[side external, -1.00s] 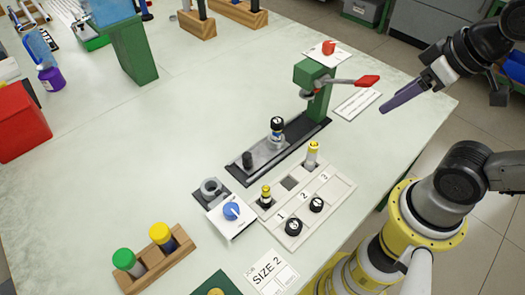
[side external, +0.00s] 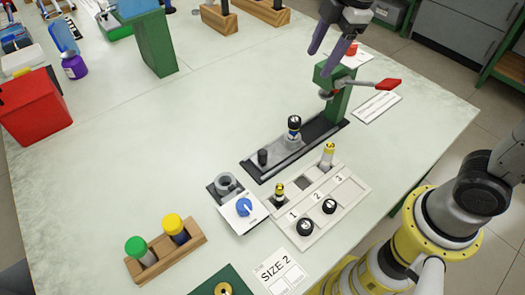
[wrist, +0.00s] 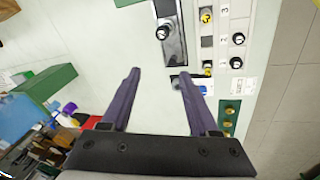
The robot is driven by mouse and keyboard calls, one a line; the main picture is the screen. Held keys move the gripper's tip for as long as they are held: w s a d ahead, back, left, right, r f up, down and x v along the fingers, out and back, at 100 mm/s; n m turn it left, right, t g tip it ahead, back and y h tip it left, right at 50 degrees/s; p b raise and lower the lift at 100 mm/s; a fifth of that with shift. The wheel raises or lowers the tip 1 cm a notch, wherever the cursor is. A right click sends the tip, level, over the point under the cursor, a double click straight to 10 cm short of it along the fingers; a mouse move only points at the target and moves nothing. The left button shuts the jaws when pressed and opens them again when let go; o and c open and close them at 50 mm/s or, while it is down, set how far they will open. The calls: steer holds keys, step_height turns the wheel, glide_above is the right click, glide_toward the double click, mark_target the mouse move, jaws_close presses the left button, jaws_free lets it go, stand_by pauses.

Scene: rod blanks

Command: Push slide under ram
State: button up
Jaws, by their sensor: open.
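The grey slide (side external: 278,148) lies in a dark rail (side external: 255,172) on the table, with a black knob (side external: 262,157) at its near-left end. A black-topped cylinder (side external: 294,129) stands upright on the slide, to the left of the green press (side external: 338,98). The press has a red-handled lever (side external: 387,84); its ram is small and partly hidden under the head. My gripper (side external: 322,62) is open and empty, with purple fingers pointing down above and behind the press head. In the wrist view, the slide (wrist: 170,40) shows beyond my open fingers (wrist: 159,72).
A pale tray numbered 1 to 3 (side external: 350,192) stands in front of the rail. A green block (side external: 150,45) and red bin (side external: 35,105) stand farther left. The table's middle left is clear.

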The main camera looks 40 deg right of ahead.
steer(key=w+a+f+n+g, duration=0.2)
steer(key=w+a+f+n, duration=0.1)
steer(key=w+a+f, duration=0.35)
steer(key=g, duration=0.1)
glide_above(263, 152)
step_height(263, 152, down, 7)
steer(key=shift+n+h, duration=0.3)
step_height(263, 152, down, 13)
steer(key=shift+f, duration=0.1)
jaws_close()
stand_by(0.9)
